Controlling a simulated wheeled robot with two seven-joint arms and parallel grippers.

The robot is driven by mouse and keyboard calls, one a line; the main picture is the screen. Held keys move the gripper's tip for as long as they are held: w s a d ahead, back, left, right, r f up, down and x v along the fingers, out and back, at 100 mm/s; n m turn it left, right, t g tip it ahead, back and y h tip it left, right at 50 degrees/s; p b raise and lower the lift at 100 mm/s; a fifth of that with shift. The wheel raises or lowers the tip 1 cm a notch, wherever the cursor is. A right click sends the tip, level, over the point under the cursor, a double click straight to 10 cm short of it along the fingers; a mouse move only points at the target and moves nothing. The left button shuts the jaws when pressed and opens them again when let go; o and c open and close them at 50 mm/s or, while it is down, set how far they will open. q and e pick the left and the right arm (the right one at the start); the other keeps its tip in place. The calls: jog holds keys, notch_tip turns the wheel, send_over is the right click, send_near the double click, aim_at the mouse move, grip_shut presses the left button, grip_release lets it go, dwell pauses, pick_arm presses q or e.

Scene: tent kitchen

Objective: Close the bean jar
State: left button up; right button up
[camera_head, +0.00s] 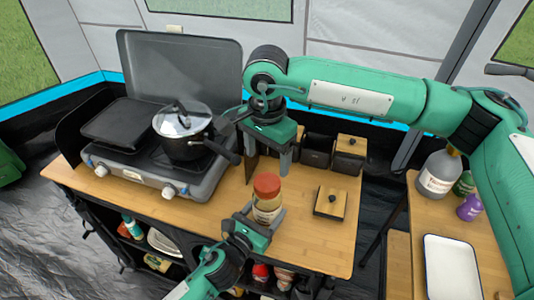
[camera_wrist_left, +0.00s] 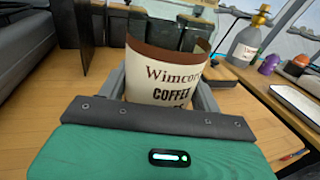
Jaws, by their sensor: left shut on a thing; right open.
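My left gripper (camera_head: 260,215) is shut around a coffee jar (camera_head: 266,207) near the front edge of the wooden table. The jar is upright, with a pale label and a red-brown top. In the left wrist view the coffee jar (camera_wrist_left: 165,80) shows "COFFEE" between the fingers. My right gripper (camera_head: 272,165) is open and empty, pointing down behind the jar, left of the dark canisters. A square wooden lid (camera_head: 330,203) with a dark knob lies on the table right of the jar. A dark canister (camera_head: 316,152) behind it appears to have no lid.
A camping stove (camera_head: 190,182) with a lidded pot (camera_head: 184,130) fills the table's left side. Another canister with a wooden lid (camera_head: 351,146) stands at the back right. A side table holds a white tray (camera_head: 452,268) and bottles. Table (camera_head: 300,240) is bare near the front right.

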aim_at(267, 182)
jog(key=shift+f, duration=4)
jog(key=c, duration=1)
jog(key=o, duration=1.2)
jog(key=shift+c, duration=0.2)
jog(key=shift+r, duration=0.1)
